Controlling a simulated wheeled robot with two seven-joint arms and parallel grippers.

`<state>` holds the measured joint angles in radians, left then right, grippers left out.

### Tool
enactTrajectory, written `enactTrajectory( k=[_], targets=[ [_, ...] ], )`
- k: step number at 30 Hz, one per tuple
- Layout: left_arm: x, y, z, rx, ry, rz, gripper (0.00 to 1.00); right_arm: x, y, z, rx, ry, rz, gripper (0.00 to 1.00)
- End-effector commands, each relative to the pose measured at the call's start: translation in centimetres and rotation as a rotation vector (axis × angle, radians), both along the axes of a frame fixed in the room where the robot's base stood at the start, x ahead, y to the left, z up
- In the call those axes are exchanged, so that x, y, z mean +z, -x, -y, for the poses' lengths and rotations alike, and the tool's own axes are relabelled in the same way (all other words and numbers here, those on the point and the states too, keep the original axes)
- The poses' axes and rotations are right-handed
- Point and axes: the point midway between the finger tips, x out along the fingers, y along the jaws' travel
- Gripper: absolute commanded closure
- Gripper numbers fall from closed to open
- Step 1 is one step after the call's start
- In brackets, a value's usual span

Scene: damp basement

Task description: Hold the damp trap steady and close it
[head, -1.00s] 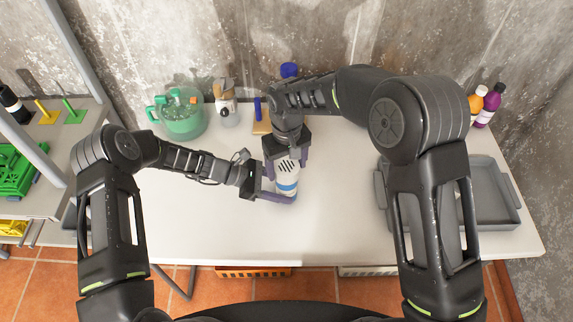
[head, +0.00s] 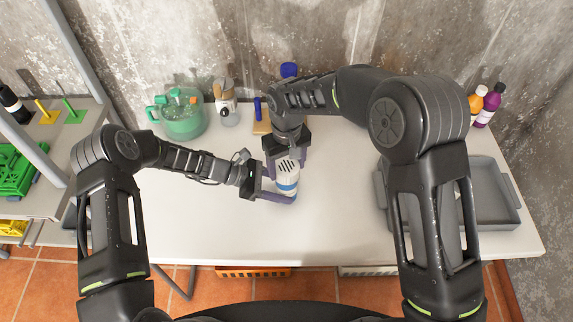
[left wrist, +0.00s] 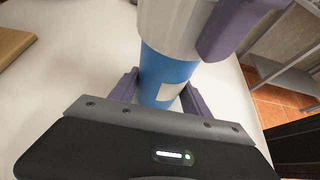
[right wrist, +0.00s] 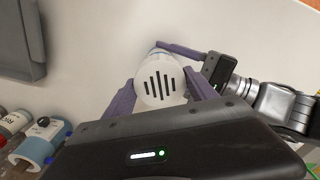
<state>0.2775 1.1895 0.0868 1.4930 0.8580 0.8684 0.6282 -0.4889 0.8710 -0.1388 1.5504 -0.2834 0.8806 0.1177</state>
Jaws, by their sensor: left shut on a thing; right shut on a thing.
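The damp trap (head: 287,183) stands upright on the white table, a cylinder with a white slotted lid and a blue body. Its blue body shows in the left wrist view (left wrist: 166,72), and its slotted lid in the right wrist view (right wrist: 159,84). My left gripper (head: 279,190) is shut on the blue body, low and from the left. My right gripper (head: 287,160) is above it, pointing down, shut on the white lid.
The table's front middle (head: 240,240) is clear.

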Motion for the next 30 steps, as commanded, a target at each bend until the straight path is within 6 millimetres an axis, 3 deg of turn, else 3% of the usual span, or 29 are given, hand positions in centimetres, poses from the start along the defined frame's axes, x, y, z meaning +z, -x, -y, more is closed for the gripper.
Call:
enactTrajectory(
  k=[16,20,26,27,30],
  targets=[
    [0.0,0.03,0.02,-0.001,0.0,0.0,1.0,0.02,-0.02,-0.02,-1.022,0.001,0.003,0.76],
    [0.0,0.03,0.02,-0.001,0.0,0.0,1.0,0.01,-0.03,0.02,-1.142,0.0,0.001,0.76],
    [0.0,0.02,0.01,0.0,0.0,0.0,1.0,0.02,-0.04,0.01,-1.154,0.0,0.001,0.76],
    [0.01,0.01,0.0,0.0,0.0,0.001,1.0,0.03,-0.04,0.01,-1.154,0.0,0.001,0.34],
    [0.01,0.01,0.0,0.0,0.0,0.001,1.0,0.03,-0.04,0.01,-1.153,-0.001,0.001,0.26]
  ],
)
